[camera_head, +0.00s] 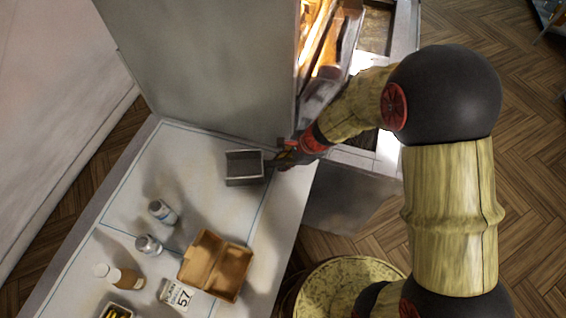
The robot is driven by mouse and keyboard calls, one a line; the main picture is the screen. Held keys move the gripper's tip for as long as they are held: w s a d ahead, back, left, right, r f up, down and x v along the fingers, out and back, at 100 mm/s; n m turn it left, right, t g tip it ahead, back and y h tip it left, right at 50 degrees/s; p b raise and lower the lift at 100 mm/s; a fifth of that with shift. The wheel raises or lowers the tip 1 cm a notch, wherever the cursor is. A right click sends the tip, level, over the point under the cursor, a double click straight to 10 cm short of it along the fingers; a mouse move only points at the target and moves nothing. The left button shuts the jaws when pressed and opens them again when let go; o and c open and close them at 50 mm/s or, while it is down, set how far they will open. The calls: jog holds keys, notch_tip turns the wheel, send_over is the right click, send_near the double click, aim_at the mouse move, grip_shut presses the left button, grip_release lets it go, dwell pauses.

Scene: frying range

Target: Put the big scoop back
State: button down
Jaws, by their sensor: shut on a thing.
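The big scoop (245,168) is a grey metal, open-topped rectangular scoop over the far right part of the white counter. My gripper (279,158) is at its right side and shut on it; the fingers hide the place of the grip. I cannot tell from this view whether the scoop touches the counter or hangs a little above it.
A tall grey cabinet (205,65) stands right behind the scoop. On the counter (125,207) are an open cardboard box (215,265), a card marked 57 (176,294), several small bottles (162,211) and a small tray (116,311). The lit fryer (330,45) lies beyond my arm.

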jog(key=c, duration=2.1)
grip_release()
jog(key=shift+f, duration=0.15)
jog(key=shift+c, duration=0.2)
jog(key=o, duration=0.5)
jog(key=shift+r, duration=0.2)
jog(key=shift+d+r, duration=0.15)
jog(key=shift+r, duration=0.2)
jog(key=p+v, duration=0.2)
jog(key=v, duration=0.9)
jog(key=shift+r+p, duration=0.2)
jog(key=shift+p, duration=0.2)
